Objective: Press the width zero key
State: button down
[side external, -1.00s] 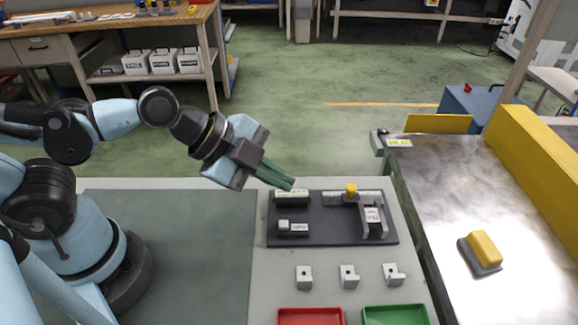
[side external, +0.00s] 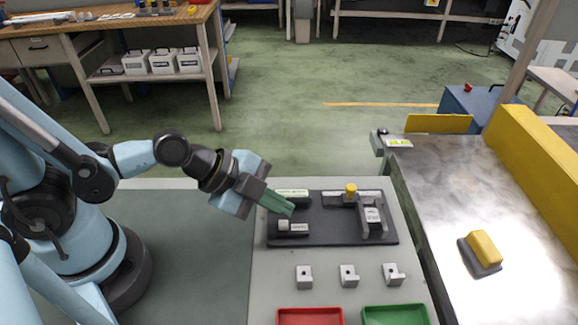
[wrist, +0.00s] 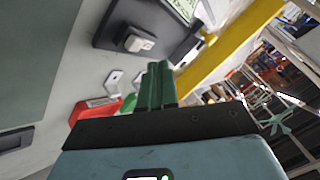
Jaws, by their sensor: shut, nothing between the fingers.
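A dark plate (side external: 330,236) on the grey table bears the measuring parts. At its front left is a small white key (side external: 283,225) beside a small labelled block (side external: 299,228); the label is too small to read. The key's block also shows in the wrist view (wrist: 138,40). A display unit (side external: 293,192) stands behind it, partly covered by my fingers. My gripper (side external: 290,211) is shut and empty, its green fingers tilted down. In the side view the fingertips appear just above and behind the key. I cannot tell whether they touch anything.
A slide gauge (side external: 372,215) with a yellow knob (side external: 351,189) fills the plate's right side. Several small metal brackets (side external: 304,277) lie in front, then a red tray (side external: 310,317) and a green tray (side external: 395,315). A conveyor (side external: 440,200) at right carries a yellow-topped piece (side external: 484,246).

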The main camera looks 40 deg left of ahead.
jog(key=shift+f, duration=0.5)
jog(key=shift+r, duration=0.15)
dwell(2.2)
jog(key=shift+r, duration=2.35)
jog(key=a+r+n+y, duration=0.2)
jog(key=a+n+y, duration=0.1)
jog(key=a+n, duration=0.4)
jog(key=w+a+r+n+y, duration=0.1)
jog(key=a+r+n+y, duration=0.1)
jog(key=a+n, duration=0.5)
jog(key=n, duration=0.2)
jog(key=shift+w+a+n+y, duration=0.15)
jog(key=shift+a+n+y, duration=0.1)
jog(key=shift+n+y, duration=0.15)
